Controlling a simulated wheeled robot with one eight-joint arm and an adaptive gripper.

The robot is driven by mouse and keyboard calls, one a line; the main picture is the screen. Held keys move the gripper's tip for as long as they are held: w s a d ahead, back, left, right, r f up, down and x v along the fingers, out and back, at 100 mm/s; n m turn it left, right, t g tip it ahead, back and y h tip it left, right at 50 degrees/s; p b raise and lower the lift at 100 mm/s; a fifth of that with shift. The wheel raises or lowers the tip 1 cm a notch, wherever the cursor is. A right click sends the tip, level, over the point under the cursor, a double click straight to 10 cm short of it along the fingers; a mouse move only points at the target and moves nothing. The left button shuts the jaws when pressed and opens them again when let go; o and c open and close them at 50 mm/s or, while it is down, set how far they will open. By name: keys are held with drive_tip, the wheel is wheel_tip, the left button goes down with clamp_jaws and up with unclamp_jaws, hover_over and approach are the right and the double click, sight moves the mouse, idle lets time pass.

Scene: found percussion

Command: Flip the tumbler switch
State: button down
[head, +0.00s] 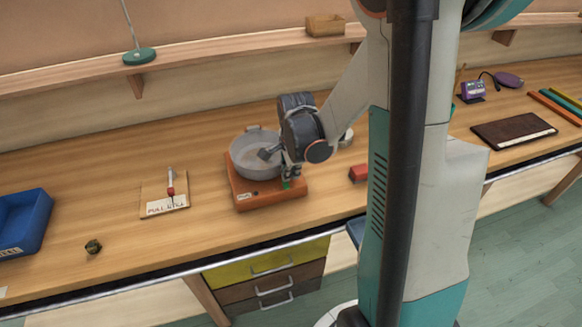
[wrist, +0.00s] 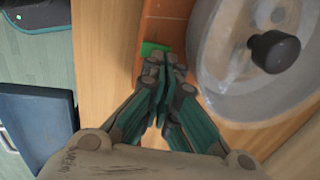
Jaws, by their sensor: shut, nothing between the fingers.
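An orange box (head: 262,200) on the bench carries a grey metal bowl (head: 243,168). A small green part (head: 286,184) sits at the box's front right; it also shows in the wrist view (wrist: 150,48). It may be the tumbler switch, but my fingers partly hide it and I cannot tell its position. My gripper (head: 291,173) is over the box's front right, beside the bowl. In the wrist view its closed fingertips (wrist: 165,65) are together, empty, close beside the green part; I cannot tell whether they touch it.
A dark knob (wrist: 275,52) stands inside the bowl, right of my fingers. A red block (head: 359,173) lies right of the box. A board with a red-handled piece (head: 171,185) lies left. The bench front edge is near.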

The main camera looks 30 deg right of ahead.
drive_tip(key=shift+f, duration=0.35)
drive_tip(key=shift+w+f+g+b, duration=0.3)
drive_tip(key=shift+f+g+b, duration=0.15)
drive_tip(key=shift+g+b, duration=0.05)
drive_tip(key=shift+d+b, duration=0.1)
drive_tip(key=shift+b, duration=0.3)
drive_tip(key=shift+w, duration=0.1)
drive_tip(key=shift+s+f, duration=0.1)
drive_tip(key=shift+s, duration=0.15)
